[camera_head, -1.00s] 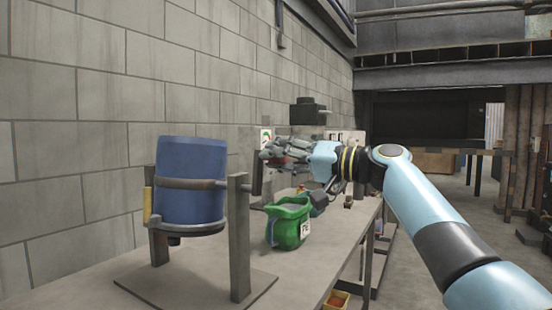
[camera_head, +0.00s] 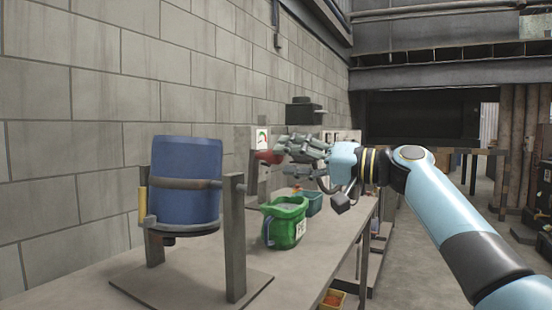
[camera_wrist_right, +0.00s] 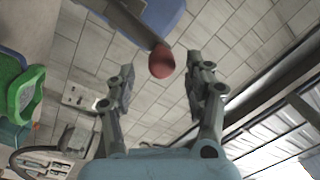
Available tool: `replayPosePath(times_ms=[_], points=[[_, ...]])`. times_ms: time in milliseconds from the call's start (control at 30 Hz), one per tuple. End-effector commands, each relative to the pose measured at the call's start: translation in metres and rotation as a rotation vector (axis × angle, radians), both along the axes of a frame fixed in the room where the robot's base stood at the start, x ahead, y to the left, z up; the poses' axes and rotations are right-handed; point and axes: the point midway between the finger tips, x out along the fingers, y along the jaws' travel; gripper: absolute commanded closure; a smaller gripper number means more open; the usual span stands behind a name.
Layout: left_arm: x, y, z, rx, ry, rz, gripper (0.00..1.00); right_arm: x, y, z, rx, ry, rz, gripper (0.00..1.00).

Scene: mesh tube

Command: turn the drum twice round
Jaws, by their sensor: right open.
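The blue drum (camera_head: 187,180) hangs upright in a metal stand (camera_head: 236,245) on the bench at the left. A grey crank arm on its right side ends in a red knob (camera_head: 267,157), which also shows in the right wrist view (camera_wrist_right: 161,63). My right gripper (camera_head: 284,155) is open, its fingers pointing left at the knob. In the right wrist view, the knob shows between and just beyond the open fingertips (camera_wrist_right: 160,78), apart from both fingers. My left gripper is out of view.
A block wall (camera_head: 60,120) runs behind. A bin (camera_head: 333,299) sits low beside the bench. The floor to the right is mostly open.

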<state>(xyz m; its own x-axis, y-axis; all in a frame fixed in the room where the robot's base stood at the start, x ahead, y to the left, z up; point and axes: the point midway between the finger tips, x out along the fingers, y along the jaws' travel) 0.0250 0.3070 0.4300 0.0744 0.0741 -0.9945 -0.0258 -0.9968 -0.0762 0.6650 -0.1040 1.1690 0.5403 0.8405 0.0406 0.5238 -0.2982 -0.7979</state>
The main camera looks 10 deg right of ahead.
Motion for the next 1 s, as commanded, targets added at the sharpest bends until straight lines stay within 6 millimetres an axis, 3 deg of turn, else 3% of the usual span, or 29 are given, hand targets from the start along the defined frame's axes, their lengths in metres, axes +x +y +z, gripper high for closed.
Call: replayPosePath(times_ms=[100,300,733,800,867,933,967,1000], points=[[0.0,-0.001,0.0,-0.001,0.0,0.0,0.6,-0.016,-0.025,-0.003,-0.007,0.0,-0.003,0.47],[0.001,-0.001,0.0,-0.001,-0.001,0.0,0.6,-0.035,-0.055,-0.004,-0.005,0.001,-0.002,0.47],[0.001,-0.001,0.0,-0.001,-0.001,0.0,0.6,-0.043,-0.067,-0.004,-0.001,0.0,-0.001,0.47],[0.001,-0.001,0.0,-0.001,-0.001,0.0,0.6,-0.043,-0.067,-0.005,-0.001,0.003,-0.003,0.55],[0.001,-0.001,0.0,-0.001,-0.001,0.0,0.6,-0.04,-0.069,-0.015,-0.007,0.019,-0.018,0.63],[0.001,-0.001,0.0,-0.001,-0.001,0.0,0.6,-0.033,-0.074,-0.044,-0.025,0.065,-0.06,0.72],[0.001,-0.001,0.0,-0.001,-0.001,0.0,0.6,-0.029,-0.078,-0.064,-0.037,0.095,-0.087,0.76],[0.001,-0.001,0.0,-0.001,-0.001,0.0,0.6,-0.024,-0.084,-0.097,-0.061,0.143,-0.131,0.81]])
